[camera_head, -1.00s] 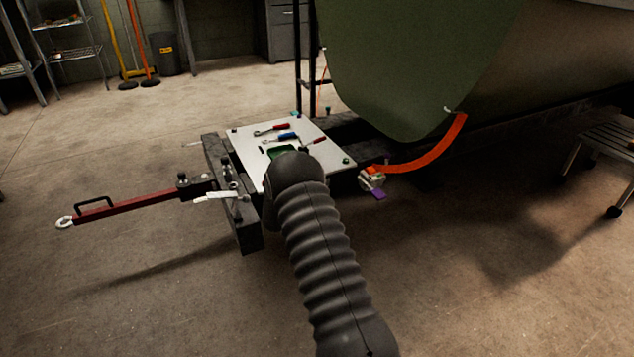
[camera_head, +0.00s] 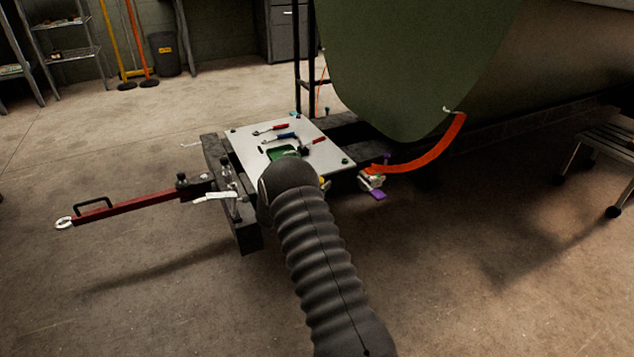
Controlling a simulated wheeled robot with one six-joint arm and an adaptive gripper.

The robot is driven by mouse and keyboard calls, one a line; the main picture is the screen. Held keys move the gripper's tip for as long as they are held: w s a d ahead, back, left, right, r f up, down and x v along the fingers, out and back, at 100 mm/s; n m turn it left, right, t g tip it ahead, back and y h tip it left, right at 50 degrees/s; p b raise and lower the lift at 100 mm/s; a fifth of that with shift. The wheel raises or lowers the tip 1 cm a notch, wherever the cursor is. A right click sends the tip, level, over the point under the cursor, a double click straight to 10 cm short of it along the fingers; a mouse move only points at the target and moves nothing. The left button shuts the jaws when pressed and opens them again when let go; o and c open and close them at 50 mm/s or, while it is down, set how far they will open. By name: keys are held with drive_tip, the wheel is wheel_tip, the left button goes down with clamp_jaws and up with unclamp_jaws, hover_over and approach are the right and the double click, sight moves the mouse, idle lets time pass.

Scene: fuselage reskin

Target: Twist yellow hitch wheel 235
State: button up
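My dark ribbed arm rises from the bottom centre of the head view and ends in a rounded joint over the front of the trailer frame. My gripper is hidden behind this joint, so I cannot see whether it is open or shut. A small yellow patch (camera_head: 325,184) shows just right of the joint, below the edge of the pale plate. It may be part of the yellow hitch wheel, but most of it is hidden. The red tow bar (camera_head: 130,204) with its ring end extends left from the dark frame (camera_head: 247,236).
An orange strap (camera_head: 430,148) runs from the green fuselage skin (camera_head: 400,60) to a ratchet (camera_head: 372,181). A step stool stands right; the left floor is clear.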

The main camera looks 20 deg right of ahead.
drive_tip(key=shift+a+f, duration=0.1)
drive_tip(key=v, duration=1.2)
idle(0.4)
